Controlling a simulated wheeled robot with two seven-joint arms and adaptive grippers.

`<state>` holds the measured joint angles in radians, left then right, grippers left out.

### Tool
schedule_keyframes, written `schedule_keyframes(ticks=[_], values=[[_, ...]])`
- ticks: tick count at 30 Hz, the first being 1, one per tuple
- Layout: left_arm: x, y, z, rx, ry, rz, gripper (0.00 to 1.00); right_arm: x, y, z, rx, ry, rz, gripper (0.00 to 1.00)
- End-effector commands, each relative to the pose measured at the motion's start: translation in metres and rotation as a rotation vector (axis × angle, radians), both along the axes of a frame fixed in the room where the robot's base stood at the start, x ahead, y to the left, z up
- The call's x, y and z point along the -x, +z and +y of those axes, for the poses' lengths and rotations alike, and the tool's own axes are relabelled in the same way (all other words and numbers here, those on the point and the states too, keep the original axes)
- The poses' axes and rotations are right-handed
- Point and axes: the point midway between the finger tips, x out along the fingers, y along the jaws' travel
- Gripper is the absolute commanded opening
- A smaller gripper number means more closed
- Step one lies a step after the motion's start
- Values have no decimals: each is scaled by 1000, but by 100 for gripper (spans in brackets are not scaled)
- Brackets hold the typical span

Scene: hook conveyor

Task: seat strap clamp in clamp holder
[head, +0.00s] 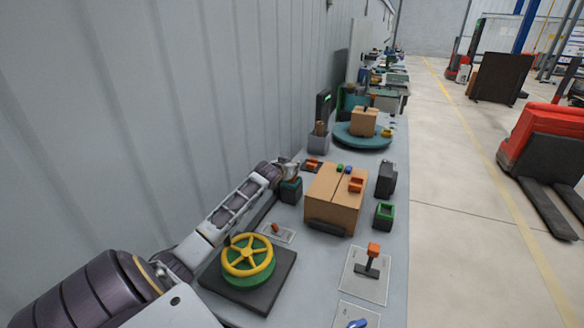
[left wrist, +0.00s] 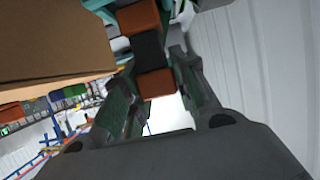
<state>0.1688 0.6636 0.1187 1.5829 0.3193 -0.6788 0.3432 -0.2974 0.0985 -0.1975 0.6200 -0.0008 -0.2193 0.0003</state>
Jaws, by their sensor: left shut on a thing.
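An orange-brown piece with a black middle, apparently the strap clamp (left wrist: 155,84), sits between the fingers of my left gripper (left wrist: 150,55) in the left wrist view. My left gripper (head: 290,170) is shut on it, beside the back left of the cardboard box, near the wall. A small orange and dark piece (head: 312,164) shows just right of the gripper in the head view; I cannot tell whether it is the same clamp. I cannot identify the clamp holder with certainty. My right gripper is not in view.
The cardboard box (head: 329,204) carries small coloured pieces and stands right of the gripper. A dark box (head: 291,191) is just below it. A yellow handwheel (head: 247,257) is nearer. A turntable (head: 362,138) stands farther back. The wall (head: 200,90) limits room on the left.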

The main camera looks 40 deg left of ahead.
Motion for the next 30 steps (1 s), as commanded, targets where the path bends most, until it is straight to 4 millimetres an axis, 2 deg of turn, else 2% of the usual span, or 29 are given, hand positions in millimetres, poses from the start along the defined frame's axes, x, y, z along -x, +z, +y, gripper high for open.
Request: schedule_keyframes(ticks=[16, 23, 30], values=[[0, -7, 0, 0, 0, 0, 1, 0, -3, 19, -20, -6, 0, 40], [0, -9, 0, 0, 0, 0, 1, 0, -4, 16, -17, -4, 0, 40], [0, -12, 0, 0, 0, 0, 1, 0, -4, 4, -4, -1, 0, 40]])
